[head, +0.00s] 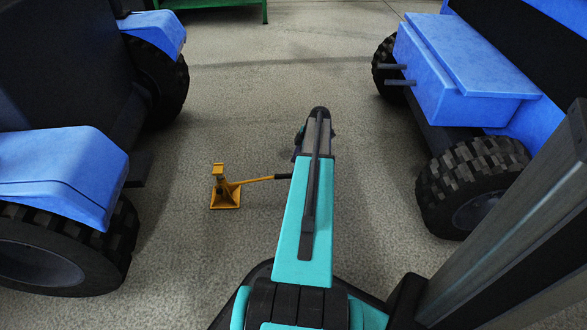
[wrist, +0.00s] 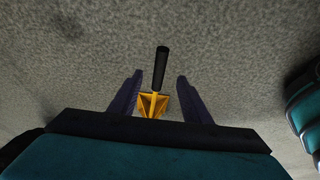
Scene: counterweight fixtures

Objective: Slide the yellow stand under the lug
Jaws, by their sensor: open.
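The yellow stand (head: 224,196) stands upright on the floor in the head view, left of my arm. Its yellow handle points right, and the black grip (head: 283,177) ends beside my arm. In the wrist view, my gripper (wrist: 159,76) is open, with its two dark fingers apart. The black grip (wrist: 161,66) shows between and just beyond the fingertips, and the yellow stand (wrist: 153,104) shows lower between the fingers. I cannot tell whether they touch the handle. A dark plate (head: 139,168) juts from the left blue vehicle; I cannot tell if it is the lug.
A blue vehicle (head: 62,172) with black tyres stands at the left. Another blue vehicle (head: 455,75) stands at the right, with two grey rods (head: 398,75) jutting left. A green frame (head: 215,4) stands at the back.

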